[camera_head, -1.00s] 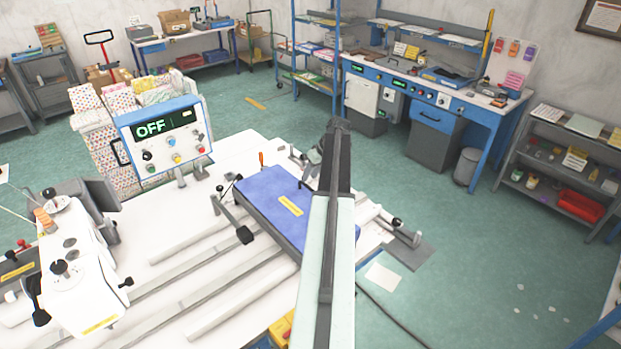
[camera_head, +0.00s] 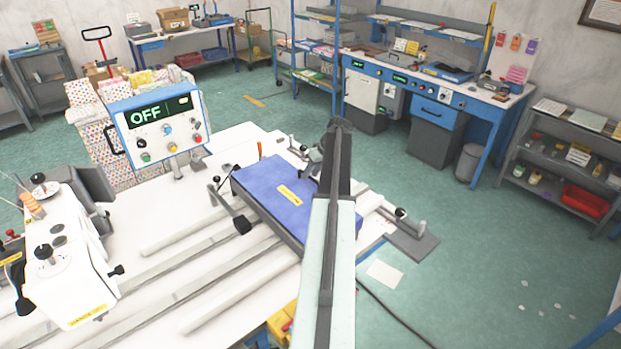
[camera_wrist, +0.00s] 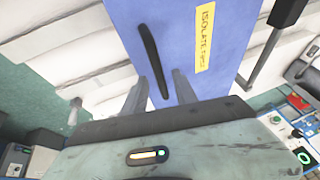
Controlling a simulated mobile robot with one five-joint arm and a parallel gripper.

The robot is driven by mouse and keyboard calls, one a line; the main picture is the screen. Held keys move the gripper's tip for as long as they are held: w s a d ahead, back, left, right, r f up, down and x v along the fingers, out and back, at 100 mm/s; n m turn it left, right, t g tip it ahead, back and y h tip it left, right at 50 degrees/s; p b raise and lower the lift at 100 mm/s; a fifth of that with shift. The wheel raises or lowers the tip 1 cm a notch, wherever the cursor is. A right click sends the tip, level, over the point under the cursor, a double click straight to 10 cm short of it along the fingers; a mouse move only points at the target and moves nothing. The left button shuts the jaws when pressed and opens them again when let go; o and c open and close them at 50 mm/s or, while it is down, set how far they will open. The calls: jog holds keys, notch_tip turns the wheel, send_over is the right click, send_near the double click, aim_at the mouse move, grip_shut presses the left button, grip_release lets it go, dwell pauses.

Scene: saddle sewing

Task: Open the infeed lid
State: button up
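The infeed lid is most likely the blue flat cover (camera_head: 270,185) with a yellow label, lying flat on the white sewing machine table. In the wrist view the blue cover (camera_wrist: 182,40) fills the top middle, with a black bar handle (camera_wrist: 150,55) on it. My gripper (camera_wrist: 157,88) is open. Its two grey fingers stand apart on either side of the handle's near end. I cannot tell whether they touch it. In the head view my arm hides part of the cover's right side and most of the gripper.
A control panel (camera_head: 158,122) reading OFF stands at the table's back left. A white machine head (camera_head: 68,255) is at the left. A black-knobbed lever (camera_head: 236,218) stands close to the cover's left side. Green floor is free to the right.

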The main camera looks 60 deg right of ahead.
grip_shut()
dwell(1.4)
